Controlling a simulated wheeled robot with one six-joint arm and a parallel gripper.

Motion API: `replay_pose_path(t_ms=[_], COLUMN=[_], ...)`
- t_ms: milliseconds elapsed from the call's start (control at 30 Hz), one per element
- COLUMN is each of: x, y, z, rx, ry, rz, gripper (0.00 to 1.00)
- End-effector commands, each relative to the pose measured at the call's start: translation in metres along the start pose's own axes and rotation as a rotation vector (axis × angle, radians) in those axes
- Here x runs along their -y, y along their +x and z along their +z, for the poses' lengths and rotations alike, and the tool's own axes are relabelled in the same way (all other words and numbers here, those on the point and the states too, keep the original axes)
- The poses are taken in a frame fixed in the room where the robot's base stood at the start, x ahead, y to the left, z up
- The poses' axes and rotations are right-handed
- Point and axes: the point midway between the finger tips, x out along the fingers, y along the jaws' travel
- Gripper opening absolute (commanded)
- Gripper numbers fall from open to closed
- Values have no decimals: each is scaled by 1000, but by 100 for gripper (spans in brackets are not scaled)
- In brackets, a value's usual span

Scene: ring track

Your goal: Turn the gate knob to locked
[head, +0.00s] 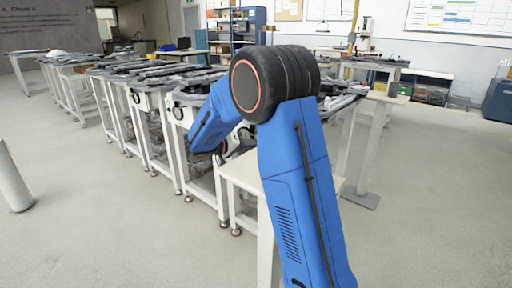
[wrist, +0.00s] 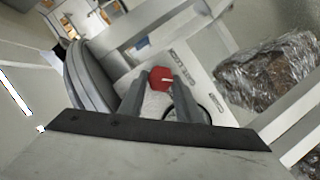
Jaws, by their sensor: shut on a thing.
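The red gate knob (wrist: 161,77) sits on a white panel (wrist: 193,72) in the wrist view. It has a small white mark on its face. My gripper (wrist: 162,84) is shut on the knob, with one dark finger on each side. Small labels stand on the panel beside the knob, too small to read. In the head view my blue arm reaches toward the side of the white-framed track tables (head: 180,130), and it hides the knob and my gripper.
A crinkled foil-like bundle (wrist: 268,76) lies right of the panel in the wrist view. A grey curved track part (wrist: 88,76) is at left. A pale pillar (head: 13,180) stands at far left in the head view. The floor (head: 110,225) in front is clear.

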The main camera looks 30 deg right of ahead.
Motion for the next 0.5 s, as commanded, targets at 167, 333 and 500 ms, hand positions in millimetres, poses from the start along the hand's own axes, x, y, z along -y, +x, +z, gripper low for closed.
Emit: replay_pose_path(t_ms=[167,333,500], x=[4,5,7], y=[-1,0,0], z=[0,0,1], rx=[-2,-2,-2], ry=[-154,-301,-438], rz=[63,124,180], gripper=[8,8,8])
